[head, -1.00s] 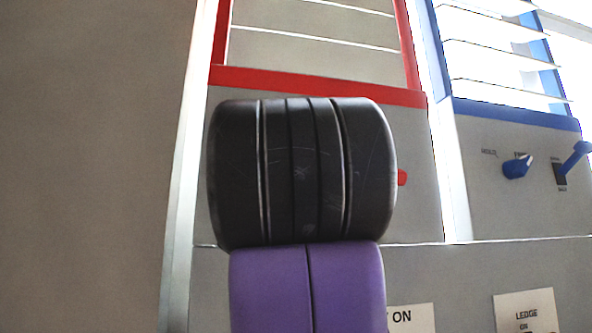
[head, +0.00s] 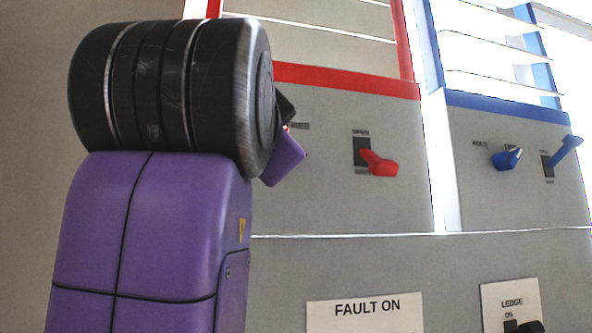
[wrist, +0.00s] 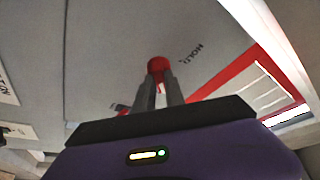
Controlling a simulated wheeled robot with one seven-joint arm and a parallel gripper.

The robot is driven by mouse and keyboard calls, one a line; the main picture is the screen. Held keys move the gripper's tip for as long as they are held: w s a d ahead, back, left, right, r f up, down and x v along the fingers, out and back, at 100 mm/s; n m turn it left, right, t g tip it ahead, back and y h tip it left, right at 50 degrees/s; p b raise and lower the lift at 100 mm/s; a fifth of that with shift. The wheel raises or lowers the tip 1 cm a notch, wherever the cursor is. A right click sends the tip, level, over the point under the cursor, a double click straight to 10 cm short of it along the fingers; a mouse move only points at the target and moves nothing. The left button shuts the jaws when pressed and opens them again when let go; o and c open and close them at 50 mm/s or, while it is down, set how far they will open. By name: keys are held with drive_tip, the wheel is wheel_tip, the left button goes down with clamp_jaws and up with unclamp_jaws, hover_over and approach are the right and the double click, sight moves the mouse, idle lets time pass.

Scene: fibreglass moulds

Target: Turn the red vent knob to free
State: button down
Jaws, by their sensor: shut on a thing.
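The red vent knob (wrist: 158,66) shows in the wrist view on a grey panel, with a HOLD label (wrist: 191,53) to its upper right. My gripper (wrist: 160,80) is shut on the knob, one dark finger on each side. Which way the knob points cannot be told. In the head view my black and purple arm hides the knob. Part of a label (head: 299,126) shows just right of my arm, on the panel (head: 330,195) under the red-framed louvres.
A red lever (head: 380,163) sticks out of a dark slot right of my arm. On the panel to the right are a blue knob (head: 507,158) and a blue lever (head: 565,147). A FAULT ON sign (head: 365,313) and a LEDGE sign (head: 511,303) are below.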

drive_tip(key=shift+w+r, duration=0.1)
drive_tip(key=shift+r, duration=0.1)
drive_tip(key=c, duration=1.4)
unclamp_jaws()
drive_tip(key=shift+f, duration=0.25)
drive_tip(key=b+v, duration=0.3)
drive_tip(key=v, duration=0.5)
